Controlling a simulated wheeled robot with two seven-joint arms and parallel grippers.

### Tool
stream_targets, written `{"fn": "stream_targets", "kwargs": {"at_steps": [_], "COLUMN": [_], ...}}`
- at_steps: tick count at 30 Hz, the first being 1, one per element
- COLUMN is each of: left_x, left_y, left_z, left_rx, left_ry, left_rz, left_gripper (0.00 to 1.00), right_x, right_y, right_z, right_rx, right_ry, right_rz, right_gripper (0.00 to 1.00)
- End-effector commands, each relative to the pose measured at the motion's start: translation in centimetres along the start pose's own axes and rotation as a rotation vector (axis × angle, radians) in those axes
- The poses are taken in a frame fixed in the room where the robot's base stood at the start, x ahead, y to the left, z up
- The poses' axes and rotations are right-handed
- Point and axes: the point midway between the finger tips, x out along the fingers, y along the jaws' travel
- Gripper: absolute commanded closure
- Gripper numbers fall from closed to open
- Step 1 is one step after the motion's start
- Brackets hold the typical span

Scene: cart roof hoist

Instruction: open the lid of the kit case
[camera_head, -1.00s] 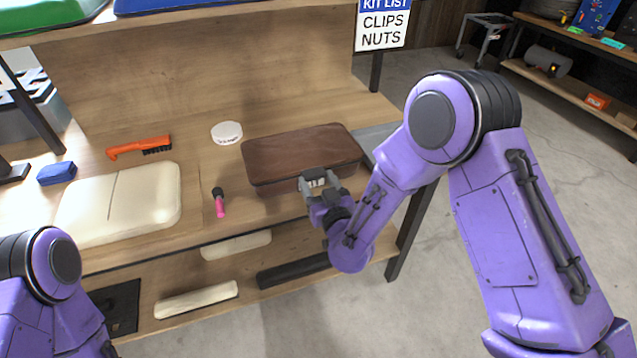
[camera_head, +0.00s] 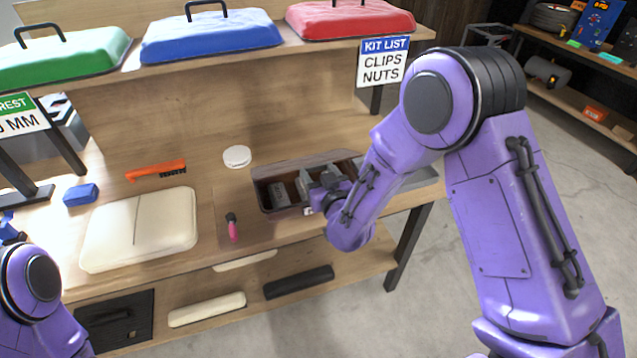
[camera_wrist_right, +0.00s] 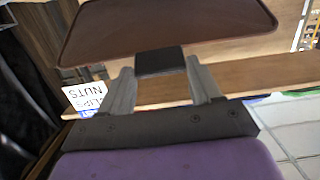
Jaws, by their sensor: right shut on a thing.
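The brown kit case (camera_head: 268,209) stands on the workbench with its inside showing. Grey and dark pieces lie in it. Its lid (camera_head: 290,165) is raised at the back and shows nearly edge-on in the head view. In the right wrist view the lid (camera_wrist_right: 165,25) is a broad brown panel with a dark tab (camera_wrist_right: 160,62) at its edge. My right gripper (camera_head: 307,183) is over the case's right part, its fingers (camera_wrist_right: 162,80) on either side of the tab, shut on it. The gripper hides part of the case. My left gripper is not seen, only part of that arm.
A pink-handled tool (camera_head: 233,228), a white round lid (camera_head: 237,156), an orange brush (camera_head: 157,170) and a cream case (camera_head: 140,230) lie to the left. A shelf above holds green, blue and red lids (camera_head: 350,20). A grey tray (camera_head: 415,178) is at right.

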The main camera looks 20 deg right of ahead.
Motion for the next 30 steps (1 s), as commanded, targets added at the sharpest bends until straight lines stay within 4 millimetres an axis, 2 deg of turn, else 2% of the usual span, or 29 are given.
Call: {"fn": "stream_targets", "kwargs": {"at_steps": [1, 10, 28, 29, 30], "left_x": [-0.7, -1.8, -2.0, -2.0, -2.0], "left_y": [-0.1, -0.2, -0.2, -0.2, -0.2], "left_z": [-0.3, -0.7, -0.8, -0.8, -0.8], "left_rx": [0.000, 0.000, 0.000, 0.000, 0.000], "left_ry": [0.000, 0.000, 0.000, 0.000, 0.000], "left_rz": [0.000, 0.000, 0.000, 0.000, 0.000], "left_gripper": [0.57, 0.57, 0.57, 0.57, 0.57], "right_x": [0.4, 2.0, 2.5, 2.5, 2.5], "right_y": [0.1, 0.0, 0.0, 0.0, 0.0], "right_z": [-1.5, -4.0, -4.5, -4.5, -4.5], "right_rx": [0.001, 0.002, 0.002, 0.002, 0.002], "right_ry": [0.011, 0.010, 0.010, 0.010, 0.010], "right_rz": [0.003, 0.002, 0.002, 0.002, 0.001], "right_gripper": [0.92, 0.92, 0.92, 0.30, 0.17]}}
